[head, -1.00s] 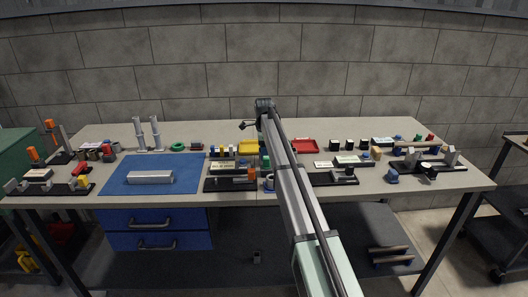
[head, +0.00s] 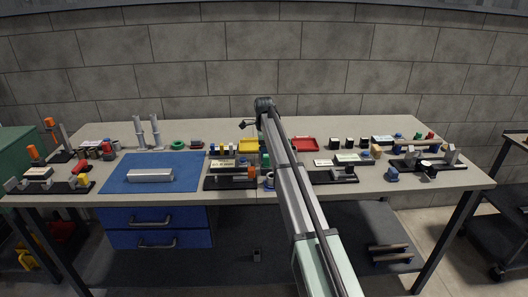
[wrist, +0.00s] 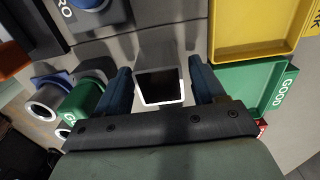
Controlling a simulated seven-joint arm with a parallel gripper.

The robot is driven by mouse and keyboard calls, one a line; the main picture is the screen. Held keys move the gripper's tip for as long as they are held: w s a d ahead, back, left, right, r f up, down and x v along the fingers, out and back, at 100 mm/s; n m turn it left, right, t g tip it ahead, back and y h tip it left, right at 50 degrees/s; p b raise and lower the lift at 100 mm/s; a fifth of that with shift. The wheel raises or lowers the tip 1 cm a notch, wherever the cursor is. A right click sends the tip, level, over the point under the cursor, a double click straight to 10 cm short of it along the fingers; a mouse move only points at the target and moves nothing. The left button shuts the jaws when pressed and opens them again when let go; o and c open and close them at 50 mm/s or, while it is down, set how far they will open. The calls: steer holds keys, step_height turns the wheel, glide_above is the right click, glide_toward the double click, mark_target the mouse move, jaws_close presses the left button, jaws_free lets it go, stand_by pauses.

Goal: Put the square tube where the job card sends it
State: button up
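A square tube (wrist: 159,86) shows end-on in the wrist view, its pale rim and dark hollow facing the camera. It stands between the two blue-grey fingers of my gripper (wrist: 161,84). In the head view my arm hides the gripper and this tube. Small cards lie on the table, one left of the arm (head: 222,164) and one right of it (head: 322,163); their writing is too small to read, and I cannot tell which is the job card.
A green tray marked GOOD (wrist: 262,88) and a yellow tray (wrist: 255,30) are right of my gripper. A red tray (head: 305,144) is right of the arm. A silver bar (head: 151,175) lies on a blue mat (head: 190,183). Fixtures crowd both table ends.

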steer(key=shift+o, duration=0.9)
steer(key=shift+r, duration=0.15)
step_height(320, 180, up, 14)
steer(key=shift+f, duration=0.2)
